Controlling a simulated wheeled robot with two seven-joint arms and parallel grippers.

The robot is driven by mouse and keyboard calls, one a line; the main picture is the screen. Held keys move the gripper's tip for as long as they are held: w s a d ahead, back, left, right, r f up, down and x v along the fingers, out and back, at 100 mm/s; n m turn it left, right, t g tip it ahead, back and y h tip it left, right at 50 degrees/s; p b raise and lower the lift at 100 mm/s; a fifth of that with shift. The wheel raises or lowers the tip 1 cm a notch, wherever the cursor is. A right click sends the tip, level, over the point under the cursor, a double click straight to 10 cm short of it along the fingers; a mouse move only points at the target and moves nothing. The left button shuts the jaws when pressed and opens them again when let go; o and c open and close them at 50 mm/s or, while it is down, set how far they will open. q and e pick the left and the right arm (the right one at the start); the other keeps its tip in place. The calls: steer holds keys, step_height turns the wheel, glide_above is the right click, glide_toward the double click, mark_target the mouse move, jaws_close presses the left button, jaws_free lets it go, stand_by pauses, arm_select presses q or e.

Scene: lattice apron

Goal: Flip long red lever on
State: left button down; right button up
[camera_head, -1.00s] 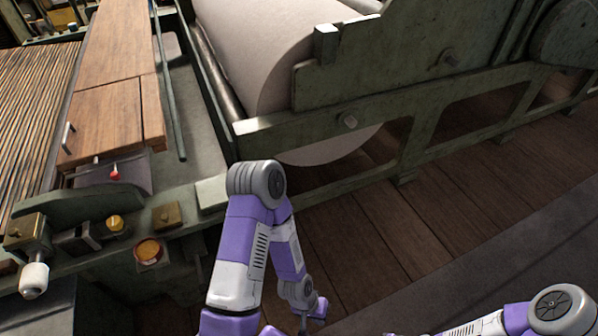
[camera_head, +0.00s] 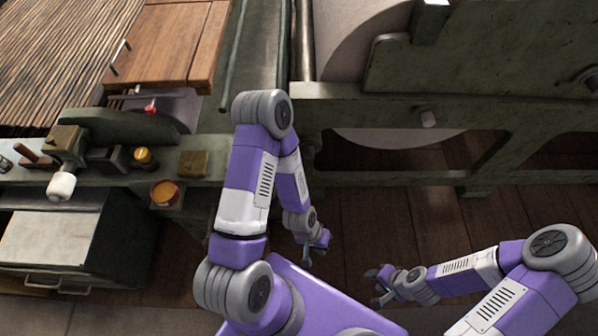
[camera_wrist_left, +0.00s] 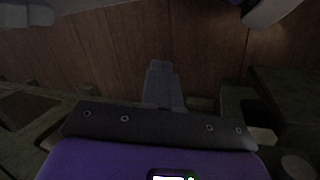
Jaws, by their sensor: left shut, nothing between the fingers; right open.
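A small red knob (camera_head: 151,110), which may be the end of the red lever, sits on a dark curved housing left of my left arm. How far its shaft extends is hard to tell. My left gripper (camera_head: 309,256) hangs low over the wooden floor in front of the machine, far to the right of the red knob. In the left wrist view its fingers (camera_wrist_left: 162,85) are together with nothing between them. My right gripper (camera_head: 378,293) is open and empty, low at the lower middle, well away from the knob.
A white-handled crank (camera_head: 61,186), a yellow button (camera_head: 144,157) and an orange-topped cup (camera_head: 164,192) line the green machine's front rail. A wooden box (camera_head: 173,45) stands behind the red knob. A grey cabinet (camera_head: 60,245) is at lower left. The floor (camera_head: 400,225) in front is open.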

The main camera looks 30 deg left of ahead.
arm_select(q)
steer(key=w+d+r+m+g+y+p, duration=0.1)
steer(key=w+r+g+p, duration=0.1)
steer(key=r, duration=0.3)
steer(key=w+d+r+g+p, duration=0.1)
steer(key=w+d+r+p, duration=0.1)
steer(key=r, duration=0.3)
steer(key=w+a+r+y+p, duration=0.1)
steer(key=w+a+r+y, duration=0.1)
steer(key=r, duration=0.3)
steer(key=w+a+r+n+y+p, duration=0.1)
steer(key=w+a+r+y, duration=0.2)
steer(key=w+r, duration=0.1)
steer(key=w+a+r+y+p, duration=0.1)
steer(key=w+a+r+y, duration=0.2)
steer(key=r, duration=0.3)
steer(key=shift+r+t+p, duration=0.3)
steer(key=shift+p, duration=0.1)
steer(key=s+a+f+b, duration=0.1)
steer(key=s+a+f, duration=0.2)
steer(key=a+f, duration=0.5)
steer(key=shift+f, duration=0.15)
